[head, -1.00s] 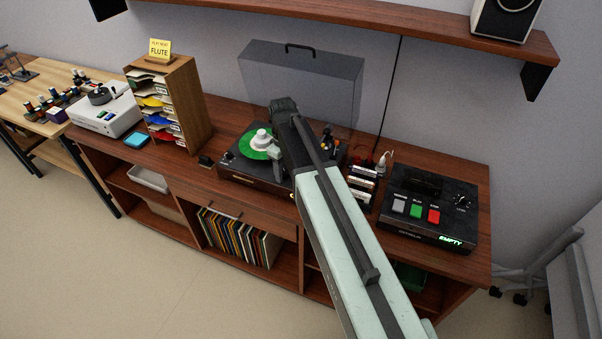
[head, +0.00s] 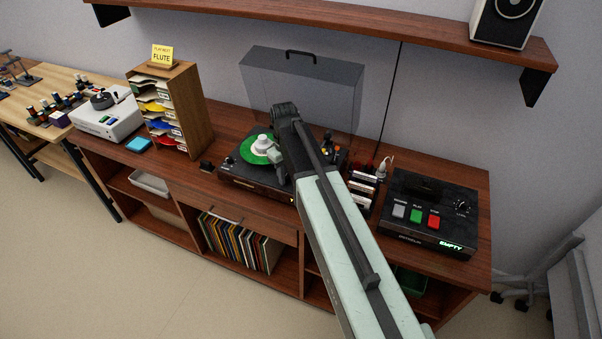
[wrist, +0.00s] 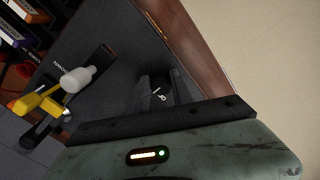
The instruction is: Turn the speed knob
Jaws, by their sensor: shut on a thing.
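The turntable (head: 240,172) stands on the wooden cabinet, with a green record (head: 255,152) on it. My arm reaches over its right part and hides much of it in the head view. In the wrist view, my gripper (wrist: 152,92) is low at the deck's edge. Its jaws are shut on a small dark knob with white lettering (wrist: 158,97), which looks like the speed knob. The lettering is too small to read surely, and the knob's setting cannot be told.
In the wrist view, a white-tipped lever (wrist: 77,79) and a yellow part (wrist: 40,104) stand left of my gripper. A smoked lid (head: 302,88) stands behind the turntable. A black recorder (head: 430,213) showing EMPTY is at right, a paper sorter (head: 180,110) at left.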

